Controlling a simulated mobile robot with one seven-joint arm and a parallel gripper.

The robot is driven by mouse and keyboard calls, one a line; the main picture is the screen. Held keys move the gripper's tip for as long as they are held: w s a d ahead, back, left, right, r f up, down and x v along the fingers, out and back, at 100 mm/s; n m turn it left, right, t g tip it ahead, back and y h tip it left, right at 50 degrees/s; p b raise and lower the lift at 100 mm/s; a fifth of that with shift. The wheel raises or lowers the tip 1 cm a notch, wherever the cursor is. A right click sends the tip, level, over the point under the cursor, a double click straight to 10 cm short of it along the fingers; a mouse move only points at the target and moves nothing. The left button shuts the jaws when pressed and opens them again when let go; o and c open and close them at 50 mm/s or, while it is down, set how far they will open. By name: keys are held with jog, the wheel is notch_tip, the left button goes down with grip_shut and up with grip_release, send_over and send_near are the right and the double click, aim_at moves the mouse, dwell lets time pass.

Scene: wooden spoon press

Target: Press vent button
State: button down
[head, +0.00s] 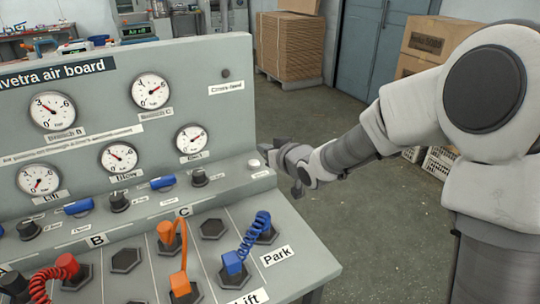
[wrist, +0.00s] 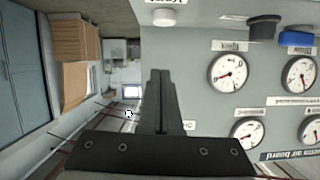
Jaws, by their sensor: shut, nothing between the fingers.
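The vent button is a small round white button (head: 253,163) on the right end of the air board's ledge, with a small white label in front of it. It also shows at the top of the wrist view (wrist: 163,17), where the picture is upside down and the label is cut off. My gripper (head: 272,152) is just right of the button, by the board's right edge, partly blurred into the arm. In the wrist view its dark fingers (wrist: 160,74) are together and empty. A gap shows between the fingertips and the button.
The grey air board (head: 235,105) carries several gauges. A black knob (head: 199,178) and a blue valve handle (head: 163,183) sit left of the button. An orange hose (head: 181,255) and a blue coiled hose (head: 245,245) lie on the lower panel. The floor (head: 370,240) to the right is clear.

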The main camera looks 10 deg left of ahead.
aim_at(258, 170)
jog(key=x, duration=0.3)
jog(key=b+x, duration=0.1)
jog(key=x, duration=0.1)
jog(key=shift+f, duration=0.35)
jog(key=shift+s+f+b, duration=0.25)
jog(key=shift+f+b, duration=0.2)
jog(key=shift+f, duration=0.7)
jog(key=shift+s+d+f, duration=0.1)
jog(key=shift+f, duration=0.4)
jog(key=shift+f, duration=0.1)
